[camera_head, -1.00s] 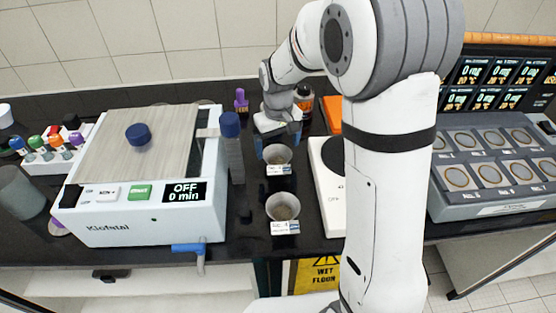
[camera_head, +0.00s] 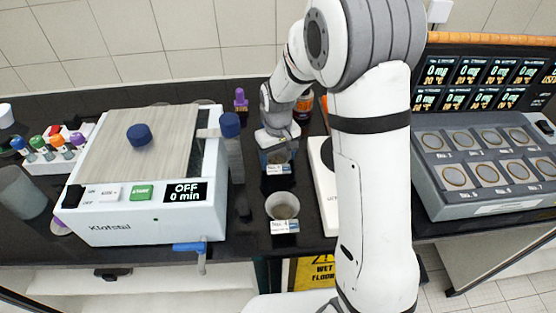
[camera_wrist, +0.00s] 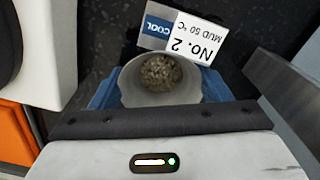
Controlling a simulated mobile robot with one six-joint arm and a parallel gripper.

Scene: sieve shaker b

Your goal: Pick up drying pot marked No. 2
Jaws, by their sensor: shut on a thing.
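The drying pot marked No. 2 (camera_wrist: 135,88) is a small grey-white cup holding brown-grey granular mud. Its label card (camera_wrist: 185,37) reads No. 2, MUD 50 °C, COOL. In the head view this pot (camera_head: 279,158) is at the back of the black bench, partly covered by my gripper (camera_head: 277,150). In the wrist view my gripper (camera_wrist: 160,90) has its blue fingers on both sides of the pot, shut on it. The pot looks upright, and I cannot tell whether its base touches the bench.
A second labelled pot (camera_head: 283,207) stands just in front. A white shaker (camera_head: 150,216) and a grey column with a blue cap (camera_head: 230,125) are left. A white balance (camera_head: 325,195) is close on the right. A purple-capped bottle (camera_head: 241,101) stands behind.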

